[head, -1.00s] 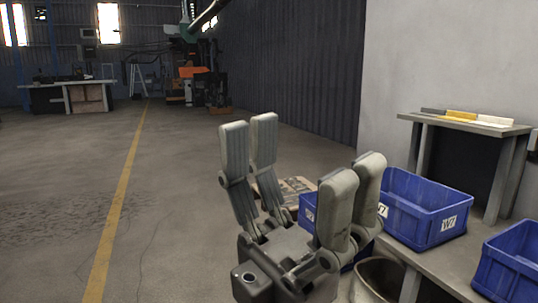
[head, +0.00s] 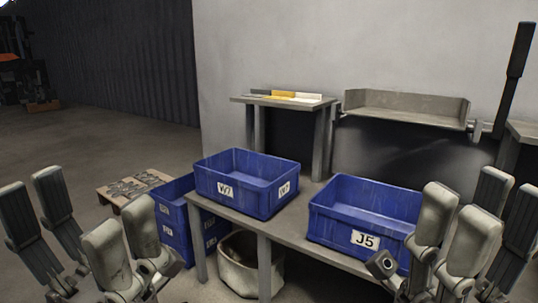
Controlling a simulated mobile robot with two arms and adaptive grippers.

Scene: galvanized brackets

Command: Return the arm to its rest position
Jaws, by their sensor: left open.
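My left gripper (head: 82,212) shows in the lower left of the head view, fingers pointing up and spread apart, with nothing between them. It is above the floor, left of the blue bins and clear of them. My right gripper (head: 483,200) shows at the lower right, fingers also up and apart, with nothing seen between them. Its fingers overlap the right end of the blue J5 bin (head: 340,231) in the picture; I cannot tell the distance. Most of both arms is out of view.
The J5 bin and a blue W7 bin (head: 235,192) stand on a low grey bench (head: 275,229). Blue crates (head: 172,228) and a pale bucket (head: 237,268) stand below. A pallet with metal parts (head: 132,187) lies behind the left gripper. A small table (head: 240,99) and metal trough (head: 405,107) stand behind.

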